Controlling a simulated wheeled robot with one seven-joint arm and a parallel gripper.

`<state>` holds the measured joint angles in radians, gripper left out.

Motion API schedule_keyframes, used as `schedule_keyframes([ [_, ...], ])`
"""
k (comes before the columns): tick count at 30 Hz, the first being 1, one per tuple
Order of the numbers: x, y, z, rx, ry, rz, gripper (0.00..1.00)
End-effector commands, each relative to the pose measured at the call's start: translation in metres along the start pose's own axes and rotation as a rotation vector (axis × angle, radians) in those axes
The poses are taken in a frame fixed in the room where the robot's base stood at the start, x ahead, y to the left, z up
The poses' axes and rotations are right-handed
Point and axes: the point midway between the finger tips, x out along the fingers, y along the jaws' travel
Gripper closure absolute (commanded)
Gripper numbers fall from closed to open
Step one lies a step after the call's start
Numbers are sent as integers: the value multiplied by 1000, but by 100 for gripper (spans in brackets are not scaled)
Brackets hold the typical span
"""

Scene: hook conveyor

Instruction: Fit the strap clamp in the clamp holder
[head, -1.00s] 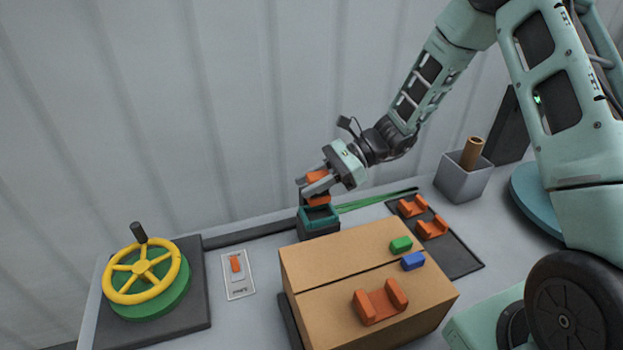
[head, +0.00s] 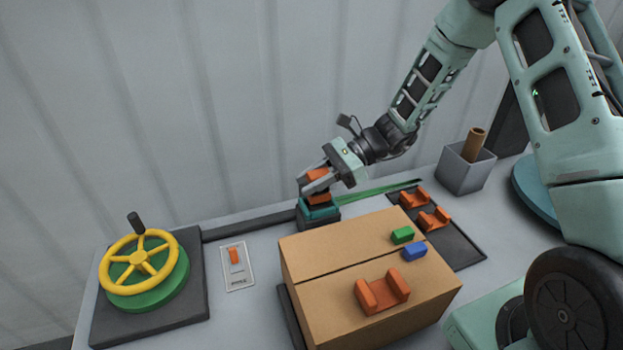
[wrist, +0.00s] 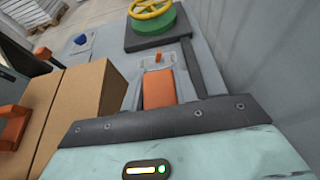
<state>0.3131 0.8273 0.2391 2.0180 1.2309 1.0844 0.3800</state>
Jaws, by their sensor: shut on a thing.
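My gripper (head: 314,188) is shut on an orange strap clamp (head: 318,174), at the back of the worktop. The clamp also shows in the wrist view (wrist: 158,88). A grey finger crosses the clamp in the head view and hides its middle. The clamp holder (head: 319,219), a dark block with a teal top, stands directly below. The clamp's lower end is at the holder's teal rim. I cannot tell how deep it sits inside. The holder is hidden in the wrist view.
A cardboard box (head: 340,250) stands in front of the holder, carrying an orange cradle (head: 382,291) and green and blue blocks. A dark mat (head: 458,246) with orange pieces lies right. A yellow handwheel (head: 139,260) and switch plate (head: 237,268) are left. The wall is close behind.

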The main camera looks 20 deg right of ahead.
Motion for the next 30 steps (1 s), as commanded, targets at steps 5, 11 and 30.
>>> schedule_keyframes([
  [5, 0, 0, 0, -1, 0, 0, 97],
  [11, 0, 0, -1, 0, 0, 0, 97],
  [30, 2, 0, -5, 0, 0, 0, 97],
])
